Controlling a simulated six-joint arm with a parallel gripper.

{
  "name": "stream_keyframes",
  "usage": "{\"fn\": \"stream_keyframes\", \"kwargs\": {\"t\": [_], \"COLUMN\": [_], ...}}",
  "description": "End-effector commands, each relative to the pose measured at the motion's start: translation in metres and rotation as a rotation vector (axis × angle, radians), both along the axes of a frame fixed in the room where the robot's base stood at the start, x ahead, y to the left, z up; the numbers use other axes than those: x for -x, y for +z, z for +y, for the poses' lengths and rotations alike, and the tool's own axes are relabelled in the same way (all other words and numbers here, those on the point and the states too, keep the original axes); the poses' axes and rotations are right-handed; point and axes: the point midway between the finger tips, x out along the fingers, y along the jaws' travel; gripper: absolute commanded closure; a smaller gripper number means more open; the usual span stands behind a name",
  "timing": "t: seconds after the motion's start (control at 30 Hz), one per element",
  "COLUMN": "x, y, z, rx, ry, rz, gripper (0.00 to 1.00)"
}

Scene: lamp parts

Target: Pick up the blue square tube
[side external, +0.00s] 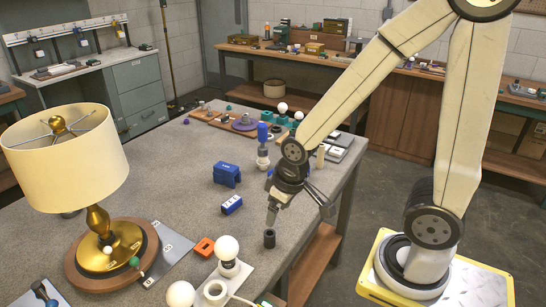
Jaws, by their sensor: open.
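A short blue square-sided piece (231,205) with pale marks on its side lies on the grey table, left of my gripper. A larger blue block (227,174) sits behind it. I cannot tell for sure which of the two is the blue square tube. My gripper (273,213) points down at the table's right side, just above a small black cylinder (269,239). It is open and holds nothing that I can see. It is apart from both blue pieces.
A lamp with a cream shade (65,160) stands at the left. White bulbs (227,248) and an orange block (204,247) are at the front. A blue-topped upright part (263,145) stands behind my gripper. The table's middle left is clear.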

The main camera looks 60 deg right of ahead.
Motion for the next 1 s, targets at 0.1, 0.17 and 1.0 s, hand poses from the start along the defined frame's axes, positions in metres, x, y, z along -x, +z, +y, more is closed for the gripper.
{"fn": "stream_keyframes", "kwargs": {"t": [0.1,0.17,1.0], "x": [0.000,0.000,-0.145], "y": [0.000,0.000,-0.027], "z": [0.000,0.000,-0.044], "rx": [0.000,0.000,-0.134], "ry": [0.000,-0.001,-0.843], "rz": [0.000,0.000,0.109], "gripper": [0.15,0.15,0.15]}}
